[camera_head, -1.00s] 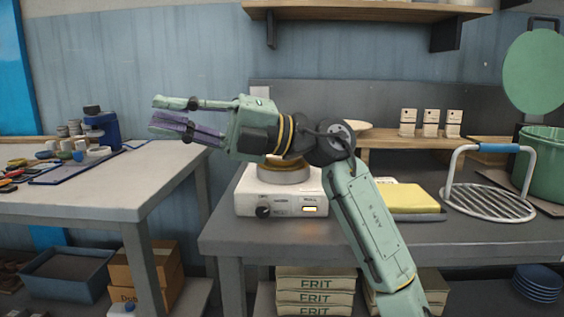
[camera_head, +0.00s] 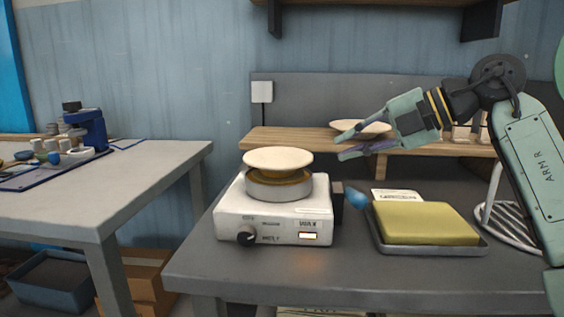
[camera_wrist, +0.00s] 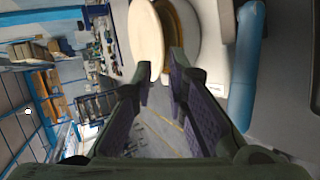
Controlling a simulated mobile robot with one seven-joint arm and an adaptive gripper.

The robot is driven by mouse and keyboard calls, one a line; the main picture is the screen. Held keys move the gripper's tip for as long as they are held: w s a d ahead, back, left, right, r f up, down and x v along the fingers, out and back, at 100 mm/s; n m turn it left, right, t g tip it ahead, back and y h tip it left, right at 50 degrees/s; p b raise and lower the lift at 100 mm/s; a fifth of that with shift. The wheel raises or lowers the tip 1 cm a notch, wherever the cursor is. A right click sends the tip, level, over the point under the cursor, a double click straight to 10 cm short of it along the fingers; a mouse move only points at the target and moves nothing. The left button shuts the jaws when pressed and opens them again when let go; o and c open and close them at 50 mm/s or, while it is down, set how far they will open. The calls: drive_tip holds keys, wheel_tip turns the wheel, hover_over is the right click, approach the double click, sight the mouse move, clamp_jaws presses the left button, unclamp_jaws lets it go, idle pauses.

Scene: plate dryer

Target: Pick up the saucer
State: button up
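A cream, saucer-like round dish (camera_head: 278,159) rests on top of a metal pot on the white wax warmer (camera_head: 272,222). A second pale saucer-like dish (camera_head: 362,127) lies on the wooden shelf at the back, partly behind my gripper. I cannot tell which is the task's saucer. My gripper (camera_head: 343,146) is open and empty, pointing left, above and to the right of the warmer. Its two spread fingers also show in the wrist view (camera_wrist: 160,85).
A yellow block (camera_head: 425,223) sits in a grey tray right of the warmer. A metal rack (camera_head: 495,215) is partly behind my arm. The left table (camera_head: 140,175) holds tools and a blue device (camera_head: 90,128). The dark table's front is clear.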

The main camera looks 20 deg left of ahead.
sight(309, 160)
drive_tip(key=x, duration=0.9)
drive_tip(key=shift+s+a+f+b, duration=0.15)
drive_tip(key=shift+s+b, duration=0.15)
drive_tip(key=shift+s, duration=0.1)
drive_tip(key=shift+c, duration=0.6)
clamp_jaws()
